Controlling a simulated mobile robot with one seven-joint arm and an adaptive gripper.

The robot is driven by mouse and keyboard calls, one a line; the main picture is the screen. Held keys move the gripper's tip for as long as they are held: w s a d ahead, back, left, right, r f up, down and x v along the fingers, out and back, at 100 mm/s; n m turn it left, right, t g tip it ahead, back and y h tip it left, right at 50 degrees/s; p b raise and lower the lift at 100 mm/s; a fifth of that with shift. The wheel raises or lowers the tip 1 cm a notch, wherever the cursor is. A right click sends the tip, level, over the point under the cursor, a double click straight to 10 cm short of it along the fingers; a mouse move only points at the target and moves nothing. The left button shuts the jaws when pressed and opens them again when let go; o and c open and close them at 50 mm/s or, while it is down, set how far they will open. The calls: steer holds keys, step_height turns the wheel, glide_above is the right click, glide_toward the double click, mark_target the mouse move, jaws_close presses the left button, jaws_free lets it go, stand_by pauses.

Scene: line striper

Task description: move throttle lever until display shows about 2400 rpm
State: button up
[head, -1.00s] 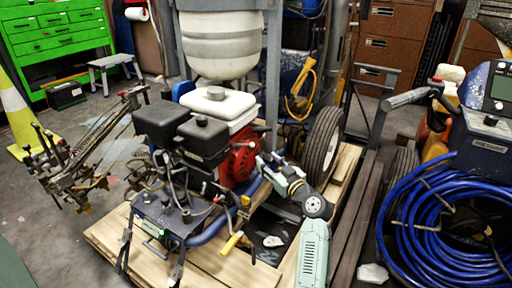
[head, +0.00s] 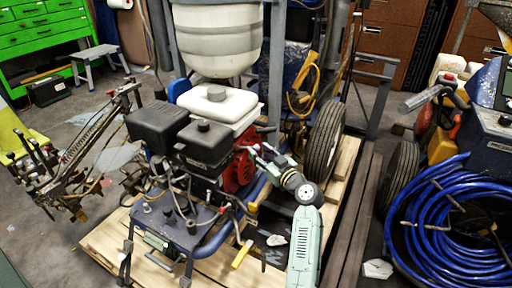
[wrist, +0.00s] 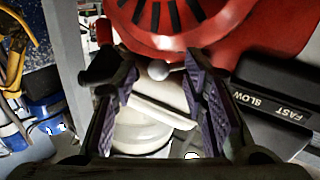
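In the wrist view, a silver ball knob (wrist: 158,70) on a thin stem, apparently the throttle lever, sits between and just beyond my gripper's purple-padded fingers (wrist: 160,108). The fingers are apart, with no clear contact on the knob. A black plate beside the right finger carries a FAST/SLOW label (wrist: 268,105). The red engine housing (wrist: 215,28) fills the top. In the head view, my gripper (head: 264,158) is at the right side of the red engine (head: 240,168), and the knob cannot be made out. A screen (head: 507,84) shows at the right edge; its reading is not legible.
The striper stands on a wooden pallet (head: 105,240). A black engine box (head: 207,146) and white tank (head: 222,104) are close to my gripper. A tyre (head: 323,140) stands right of it, and a blue hose coil (head: 420,240) lies further right.

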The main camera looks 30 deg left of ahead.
steer(key=shift+w+a, duration=0.1)
steer(key=shift+a, duration=0.05)
steer(key=c, duration=0.9)
jaws_close()
steer(key=shift+a, duration=0.1)
